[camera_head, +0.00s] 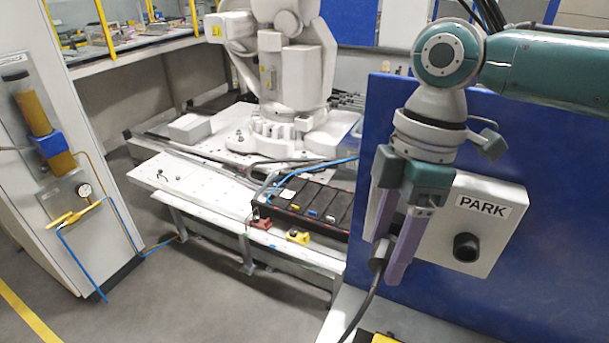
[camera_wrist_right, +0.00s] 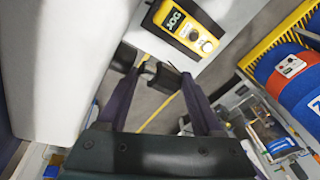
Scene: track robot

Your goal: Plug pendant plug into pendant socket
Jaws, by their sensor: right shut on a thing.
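My right gripper (camera_head: 388,262) points down in front of a pale box marked PARK, its two purple fingers shut on a dark grey plug (camera_head: 378,253). A black cable (camera_head: 363,312) hangs from the plug toward the lower left. In the right wrist view, the fingers come up from below and a dark plug part (camera_wrist_right: 165,76) lies between their tips (camera_wrist_right: 164,80). A round black socket-like fitting (camera_head: 466,247) sits on the PARK box, right of the gripper and apart from the plug. I cannot tell whether this is the pendant socket. My left gripper is not in view.
The PARK box (camera_head: 487,208) is on a blue panel (camera_head: 560,250). A yellow JOG unit (camera_wrist_right: 184,26) shows beyond the fingertips. A white robot stands on a work table (camera_head: 190,180) with a black tray (camera_head: 310,205). Open floor (camera_head: 240,310) lies at lower middle.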

